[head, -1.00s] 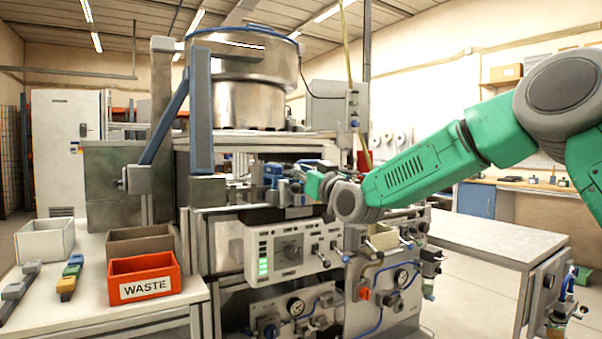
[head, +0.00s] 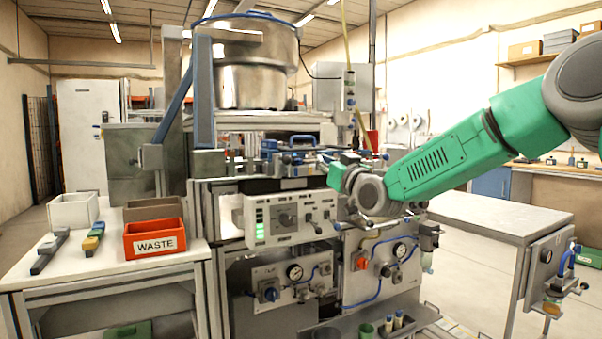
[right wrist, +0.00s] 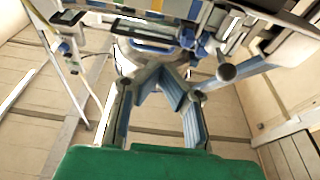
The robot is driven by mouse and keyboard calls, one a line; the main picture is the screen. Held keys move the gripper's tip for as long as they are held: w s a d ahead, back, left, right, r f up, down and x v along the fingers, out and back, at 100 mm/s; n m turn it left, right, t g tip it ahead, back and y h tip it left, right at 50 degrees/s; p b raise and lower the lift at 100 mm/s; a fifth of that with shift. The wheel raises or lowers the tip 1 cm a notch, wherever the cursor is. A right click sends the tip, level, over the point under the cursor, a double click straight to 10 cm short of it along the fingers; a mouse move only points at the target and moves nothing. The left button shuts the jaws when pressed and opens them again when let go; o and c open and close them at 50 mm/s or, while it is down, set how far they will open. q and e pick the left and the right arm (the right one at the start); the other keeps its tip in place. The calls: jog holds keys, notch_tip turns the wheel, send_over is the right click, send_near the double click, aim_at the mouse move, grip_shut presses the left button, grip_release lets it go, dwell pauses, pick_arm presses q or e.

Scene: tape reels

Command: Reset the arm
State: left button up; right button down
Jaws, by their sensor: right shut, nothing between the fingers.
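My right arm is green and grey and comes in from the right in the head view. Its round grey wrist joint is in front of the machine's right part, above the valve panel. My right gripper (head: 332,163) points toward the machine and is small and partly hidden there. In the right wrist view my right gripper (right wrist: 156,72) shows its blue and grey finger links beyond the green wrist housing. It is shut and holds nothing. My left gripper is not in view.
The machine carries a steel bowl (head: 247,70) and a control panel (head: 287,220) close to my wrist. An orange WASTE bin (head: 155,240), a white bin (head: 73,211) and a brown bin (head: 153,209) stand on the left table. The right table (head: 500,218) has a clear top.

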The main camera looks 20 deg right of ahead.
jog(key=s+a+f+g+p, duration=0.1)
jog(key=s+a+f+g, duration=0.15)
jog(key=f, duration=0.55)
jog(key=s+a+f+g, duration=0.1)
jog(key=a+f, duration=0.2)
jog(key=f, duration=0.5)
jog(key=s+a+f+g+p, duration=0.1)
jog(key=a+f+g, duration=0.1)
jog(key=f, duration=0.5)
jog(key=s+a+f+g+p, duration=0.1)
jog(key=s+f+g, duration=0.1)
jog(key=s+f, duration=0.5)
jog(key=s+a+f+g, duration=0.1)
jog(key=s+f+g, duration=0.25)
jog(key=f, duration=0.55)
jog(key=s+f+g+p, duration=0.1)
jog(key=s+f+g, duration=0.1)
jog(key=s+f, duration=0.45)
jog(key=s+f+g+p, duration=0.15)
jog(key=s+f, duration=0.25)
jog(key=s, duration=0.6)
jog(key=s+d+f+g+h, duration=0.1)
jog(key=s+f+g, duration=0.1)
jog(key=s, duration=0.8)
jog(key=s+d+f+g, duration=0.1)
jog(key=s+f+g, duration=0.1)
jog(key=s, duration=0.8)
jog(key=shift+s+d+g+h, duration=0.25)
jog(key=shift+s+g+h, duration=0.15)
jog(key=shift+g, duration=0.35)
